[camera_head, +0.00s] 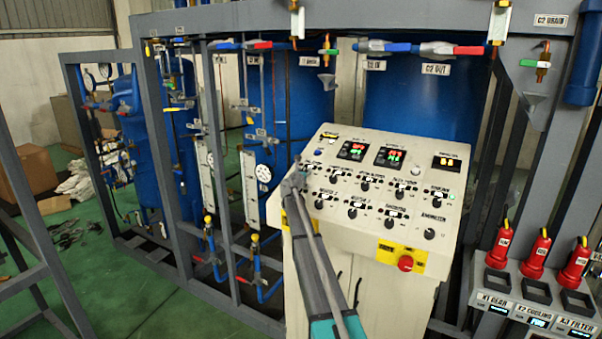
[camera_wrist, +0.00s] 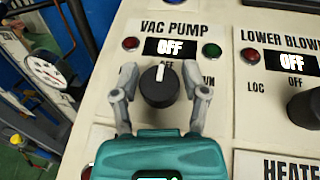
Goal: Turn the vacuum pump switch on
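The vacuum pump switch is a black round knob (camera_wrist: 157,88) under the label VAC PUMP in the wrist view. Its white pointer mark points up, toward a partly legible label just above it. The small display (camera_wrist: 170,48) above reads OFF, with a red lamp (camera_wrist: 130,43) at left and a green lamp (camera_wrist: 212,50) at right. My gripper (camera_wrist: 165,82) is open, one finger on each side of the knob, with a visible gap on both sides. In the head view my gripper (camera_head: 294,178) is at the left edge of the control panel (camera_head: 335,236) and hides the knob.
The LOWER BLOWER knob (camera_wrist: 303,105) sits close to the right, its display reading OFF. A red emergency button (camera_head: 405,263) is low on the panel front. A grey frame post (camera_head: 217,170) stands left of the panel; red plugs (camera_head: 535,254) are at right.

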